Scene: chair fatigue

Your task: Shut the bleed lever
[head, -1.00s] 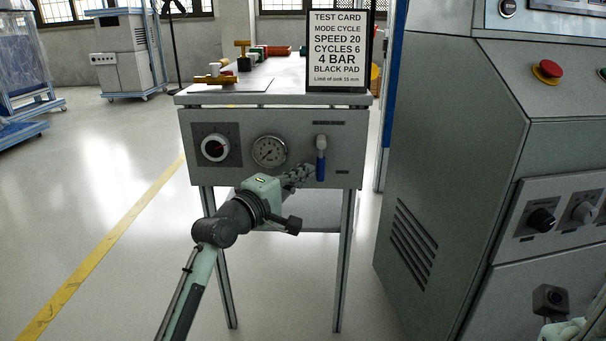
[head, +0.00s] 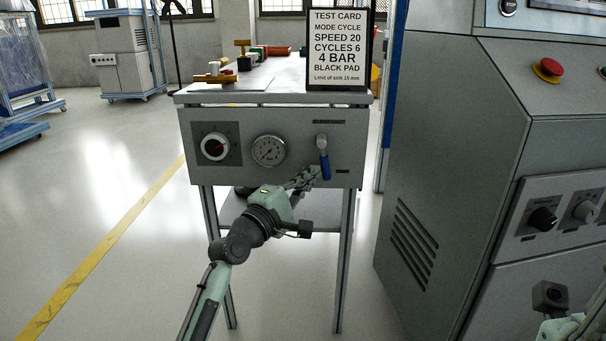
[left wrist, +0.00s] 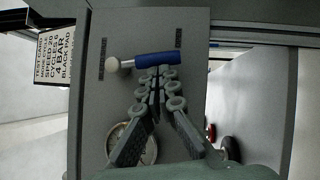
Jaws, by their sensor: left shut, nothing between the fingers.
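The bleed lever has a blue handle (head: 325,167) hanging from a pale pivot (head: 321,142) at the right of the bench's front panel. It points down, its lower end leaning slightly right. In the left wrist view the blue handle (left wrist: 157,59) lies across the picture. My left gripper (head: 314,173) is shut and empty, its fingertips at the left side of the handle, seemingly touching it. The fingers (left wrist: 158,73) also show in the left wrist view, just below the handle. Part of my right wrist shows at the lower right of the head view; its fingers are out of view.
The panel (head: 345,155) also carries a dial gauge (head: 268,151) and a white-rimmed knob (head: 214,147) left of the lever. A test card (head: 337,50) stands on the bench top. A grey machine cabinet (head: 450,130) stands close on the right. Floor at left is open.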

